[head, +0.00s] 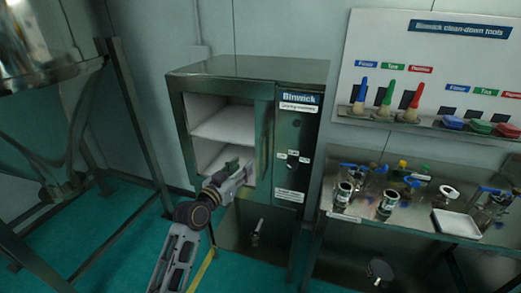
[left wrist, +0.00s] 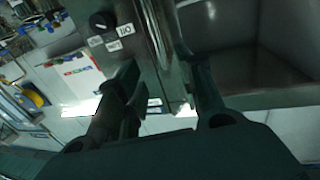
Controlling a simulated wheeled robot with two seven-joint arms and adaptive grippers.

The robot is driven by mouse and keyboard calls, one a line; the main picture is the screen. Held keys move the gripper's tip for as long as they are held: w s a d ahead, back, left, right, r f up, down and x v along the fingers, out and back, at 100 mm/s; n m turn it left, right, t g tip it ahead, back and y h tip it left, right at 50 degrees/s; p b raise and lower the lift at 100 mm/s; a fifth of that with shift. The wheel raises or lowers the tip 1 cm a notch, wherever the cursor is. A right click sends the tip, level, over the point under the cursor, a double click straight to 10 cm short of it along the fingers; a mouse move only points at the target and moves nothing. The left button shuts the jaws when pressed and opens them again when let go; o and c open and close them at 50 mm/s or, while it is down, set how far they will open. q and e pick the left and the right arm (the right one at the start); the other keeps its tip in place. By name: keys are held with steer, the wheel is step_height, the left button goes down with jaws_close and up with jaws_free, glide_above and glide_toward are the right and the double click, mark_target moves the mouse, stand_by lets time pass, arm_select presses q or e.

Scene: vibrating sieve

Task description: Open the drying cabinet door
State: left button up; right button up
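The drying cabinet (head: 246,72) is a dark metal box against the wall, with a Binwick label on its right panel. Its door (head: 263,118) appears closed, with white shelves showing through its large window. A vertical bar handle (head: 265,150) runs down the door's right side. It also shows in the left wrist view as a curved bar (left wrist: 156,32). My left gripper (head: 242,172) is in front of the door's lower part, just left of the handle. In the left wrist view its fingers (left wrist: 165,95) are apart, with the bar beyond the gap between them. Contact cannot be told.
A control knob (left wrist: 101,21) with small labels is on the panel beside the door. A metal bench (head: 350,212) with jars and a white tray (head: 457,223) stands at the right. A brush board (head: 425,60) hangs above it. A metal frame (head: 125,115) stands at the left.

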arm_select(q)
steer(key=shift+w+d, duration=0.1)
steer(key=p, duration=0.1)
glide_toward(260, 150)
steer(key=shift+x, duration=1.25)
steer(key=shift+p+x, duration=0.55)
steer(key=shift+x, duration=3.6)
jaws_close()
